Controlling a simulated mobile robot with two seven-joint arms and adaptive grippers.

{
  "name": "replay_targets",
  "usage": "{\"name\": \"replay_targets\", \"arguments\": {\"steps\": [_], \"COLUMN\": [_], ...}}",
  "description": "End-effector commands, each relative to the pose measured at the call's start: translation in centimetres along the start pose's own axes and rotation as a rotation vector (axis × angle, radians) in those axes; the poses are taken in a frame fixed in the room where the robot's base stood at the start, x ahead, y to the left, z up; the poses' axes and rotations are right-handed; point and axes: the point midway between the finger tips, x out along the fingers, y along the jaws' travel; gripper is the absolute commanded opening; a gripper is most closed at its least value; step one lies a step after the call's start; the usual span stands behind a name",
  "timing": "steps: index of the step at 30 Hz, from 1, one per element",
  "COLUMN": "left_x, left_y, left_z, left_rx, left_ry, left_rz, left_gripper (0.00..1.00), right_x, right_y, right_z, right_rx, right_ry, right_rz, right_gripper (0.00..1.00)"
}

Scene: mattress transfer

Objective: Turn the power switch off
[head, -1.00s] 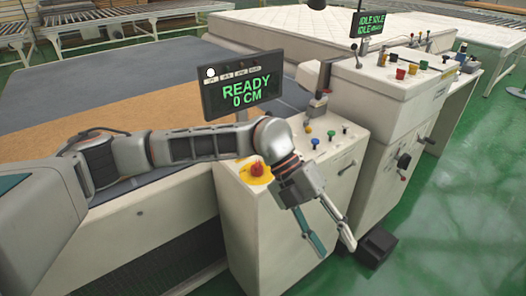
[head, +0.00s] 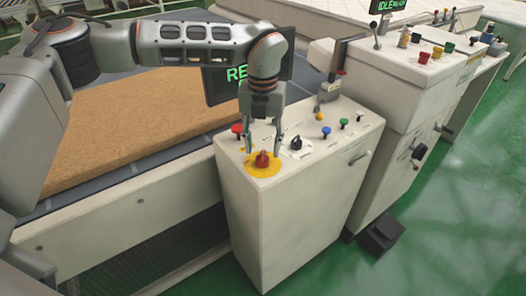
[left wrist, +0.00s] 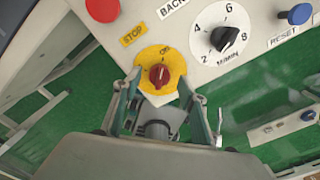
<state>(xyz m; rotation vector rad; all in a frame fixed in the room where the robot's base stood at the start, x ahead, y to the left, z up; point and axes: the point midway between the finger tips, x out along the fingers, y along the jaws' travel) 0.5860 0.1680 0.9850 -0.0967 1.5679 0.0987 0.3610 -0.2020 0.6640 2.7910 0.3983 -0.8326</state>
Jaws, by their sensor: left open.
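The power switch is a red rotary knob (head: 262,160) on a round yellow plate on top of the near white cabinet. In the left wrist view the red knob (left wrist: 159,76) sits near the middle, with an "ON" label above it and its pale mark pointing up toward that label. My left gripper (head: 264,151) points down over the yellow plate, fingers open on either side of the knob. In the left wrist view the open fingertips (left wrist: 160,86) lie left and right of the knob; I cannot tell whether they touch it. My right gripper is not in view.
A red button (head: 237,129), a black dial (head: 296,144), and blue (head: 326,130) and green (head: 344,121) knobs share the cabinet top (head: 300,165). A display (head: 226,80) stands behind my arm. A brown mattress (head: 140,120) lies at left.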

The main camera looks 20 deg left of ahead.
Motion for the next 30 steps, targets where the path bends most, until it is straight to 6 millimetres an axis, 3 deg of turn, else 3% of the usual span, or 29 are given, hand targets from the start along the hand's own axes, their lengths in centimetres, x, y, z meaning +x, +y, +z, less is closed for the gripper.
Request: {"name": "replay_targets", "arguments": {"steps": [7,17,21,30], "left_x": [2.6,3.0,3.0,3.0], "left_y": [0.0,-0.1,-0.1,-0.1], "left_z": [-0.1,0.0,0.0,0.0], "left_rx": [0.001,0.001,0.001,-0.011], "left_ry": [0.002,0.000,0.000,0.001], "left_rz": [0.000,-0.001,-0.001,-0.001], "left_gripper": [0.42,0.42,0.06,0.05], "right_x": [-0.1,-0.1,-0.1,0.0], "right_y": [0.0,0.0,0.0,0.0], "right_z": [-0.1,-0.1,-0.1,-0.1], "right_rx": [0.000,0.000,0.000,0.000], "right_ry": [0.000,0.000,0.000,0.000], "right_rz": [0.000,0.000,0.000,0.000], "right_gripper": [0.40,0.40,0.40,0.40]}}
